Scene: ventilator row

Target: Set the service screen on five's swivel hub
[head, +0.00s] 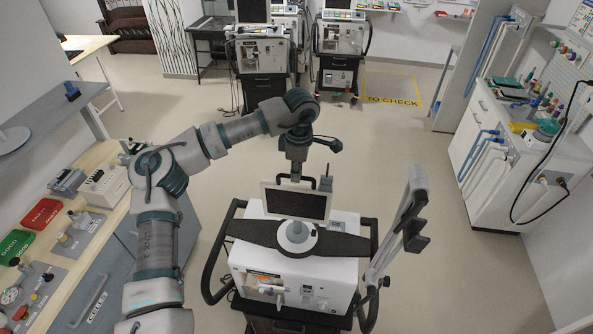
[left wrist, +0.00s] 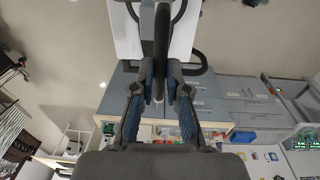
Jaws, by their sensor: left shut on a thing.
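The service screen (head: 295,202), a pale-framed flat panel with a dark face, is upright over the front ventilator (head: 285,262). In the left wrist view the fingers (left wrist: 162,95) pinch a dark, thin, edge-on part of the screen (left wrist: 162,45). The round grey swivel hub (head: 297,238) sits on the ventilator's top, just below the screen in the picture. The screen's lower edge overlaps the hub's outline; I cannot tell whether they touch. My right gripper is out of view.
A grey jointed arm (head: 402,220) stands at the ventilator's right side. A bench (head: 100,235) with red and green trays runs along the left, and a white cabinet (head: 490,170) stands at right. More ventilators (head: 262,55) stand behind. The floor right of the front ventilator is clear.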

